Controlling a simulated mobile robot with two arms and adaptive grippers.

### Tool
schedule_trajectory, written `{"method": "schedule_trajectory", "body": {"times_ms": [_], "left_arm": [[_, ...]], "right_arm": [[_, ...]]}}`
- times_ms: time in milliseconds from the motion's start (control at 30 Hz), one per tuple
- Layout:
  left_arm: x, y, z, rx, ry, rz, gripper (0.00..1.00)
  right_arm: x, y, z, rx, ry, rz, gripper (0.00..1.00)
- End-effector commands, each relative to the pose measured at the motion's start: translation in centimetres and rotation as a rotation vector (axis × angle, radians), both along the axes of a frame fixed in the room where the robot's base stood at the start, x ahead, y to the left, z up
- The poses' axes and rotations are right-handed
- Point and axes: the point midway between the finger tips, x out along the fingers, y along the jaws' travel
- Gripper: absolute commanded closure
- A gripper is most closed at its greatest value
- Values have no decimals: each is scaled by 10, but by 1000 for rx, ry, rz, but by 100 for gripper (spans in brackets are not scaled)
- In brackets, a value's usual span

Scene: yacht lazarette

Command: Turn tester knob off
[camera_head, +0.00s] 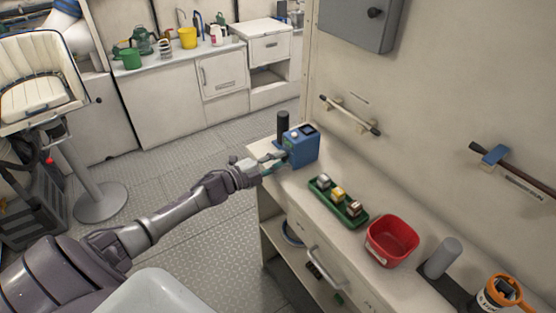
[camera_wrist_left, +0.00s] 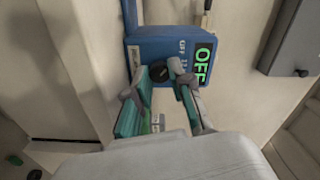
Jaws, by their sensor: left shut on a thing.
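The tester is a blue box (camera_head: 303,147) on the far end of the bench at the right. In the left wrist view, the tester (camera_wrist_left: 148,46) has a lit green display (camera_wrist_left: 203,64) that reads OFF. Its black knob (camera_wrist_left: 158,71) is on the front, partly hidden by a finger. My left gripper (camera_head: 277,162) is at the tester's front. In the wrist view, the gripper's (camera_wrist_left: 166,77) two green-padded fingers are on either side of the knob and shut on it. My right gripper is not in view.
A black cylinder (camera_head: 283,128) stands beside the tester. Nearer on the bench are a green tray (camera_head: 325,196) with several small parts, a red bin (camera_head: 391,241) and a grey cylinder (camera_head: 442,258). A wall handle (camera_head: 350,115) is above the bench.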

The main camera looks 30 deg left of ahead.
Motion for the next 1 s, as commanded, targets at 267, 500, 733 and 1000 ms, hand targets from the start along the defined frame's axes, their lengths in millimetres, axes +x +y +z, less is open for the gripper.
{"method": "schedule_trajectory", "body": {"times_ms": [267, 500, 733, 1000], "left_arm": [[0, 0, -1, -1, 2, 1, 100], [0, 0, -1, 0, 2, 1, 53], [-1, 0, -1, -1, 1, 0, 53], [-30, 12, -3, 1, 5, 0, 53]], "right_arm": [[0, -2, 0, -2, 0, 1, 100], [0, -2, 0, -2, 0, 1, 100], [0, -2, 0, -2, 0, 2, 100], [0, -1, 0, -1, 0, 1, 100]]}}
